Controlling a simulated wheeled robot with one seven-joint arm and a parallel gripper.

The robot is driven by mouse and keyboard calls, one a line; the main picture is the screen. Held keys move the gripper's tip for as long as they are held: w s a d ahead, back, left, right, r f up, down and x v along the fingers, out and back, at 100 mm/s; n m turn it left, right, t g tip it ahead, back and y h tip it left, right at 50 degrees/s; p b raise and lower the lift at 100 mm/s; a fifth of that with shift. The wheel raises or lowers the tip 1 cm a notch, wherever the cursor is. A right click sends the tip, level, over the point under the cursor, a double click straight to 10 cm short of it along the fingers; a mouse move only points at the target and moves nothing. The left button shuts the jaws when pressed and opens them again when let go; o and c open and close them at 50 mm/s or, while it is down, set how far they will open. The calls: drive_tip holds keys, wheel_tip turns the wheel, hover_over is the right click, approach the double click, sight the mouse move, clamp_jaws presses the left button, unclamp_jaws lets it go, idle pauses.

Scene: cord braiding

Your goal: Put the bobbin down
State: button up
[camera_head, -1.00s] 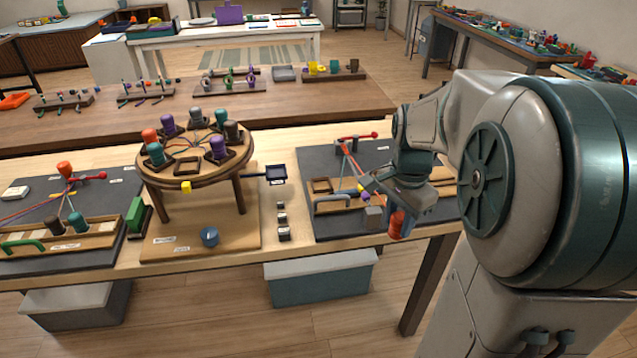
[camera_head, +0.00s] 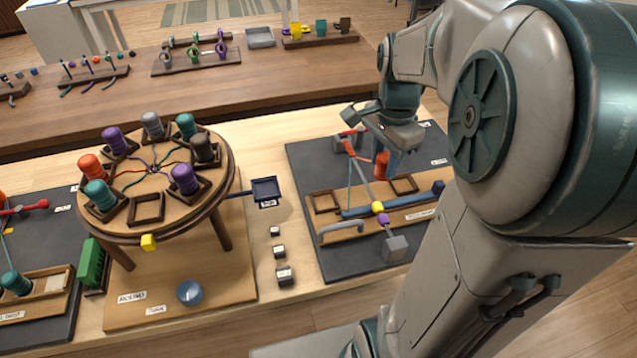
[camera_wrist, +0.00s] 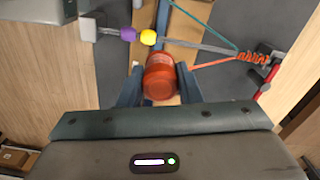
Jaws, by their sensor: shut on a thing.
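My gripper (camera_wrist: 159,88) is shut on an orange-red bobbin (camera_wrist: 160,72), with one finger on each side of it. In the head view the bobbin (camera_head: 381,164) hangs upright under my gripper, over the far part of the right-hand dark board (camera_head: 305,165). An orange cord (camera_wrist: 212,62) runs from near the bobbin to a red clamp (camera_wrist: 268,80). The wooden holder (camera_head: 362,224) on that board has two square cradles, a left one (camera_head: 326,202) and a right one (camera_head: 404,185); both look empty. Whether the bobbin touches anything below is unclear.
A blue bar (camera_head: 395,203), grey handle (camera_head: 340,231), yellow bead (camera_head: 377,207), purple bead (camera_head: 383,219) and grey block (camera_head: 395,248) crowd the board. A round braiding stand (camera_head: 222,205) with several bobbins stands left. Small weights (camera_head: 279,252) lie between.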

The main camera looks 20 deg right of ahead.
drive_tip(key=w+a+f, duration=0.1)
drive_tip(key=a+f, duration=0.1)
drive_tip(key=a, duration=0.1)
drive_tip(key=w+a+f, duration=0.2)
drive_tip(key=a, duration=0.2)
drive_tip(key=w+a+f, duration=0.2)
drive_tip(key=a, duration=0.1)
drive_tip(key=shift+a+f, duration=0.2)
drive_tip(key=shift+f, duration=2.25)
drive_tip(key=shift+f, duration=0.35)
drive_tip(key=o, duration=1)
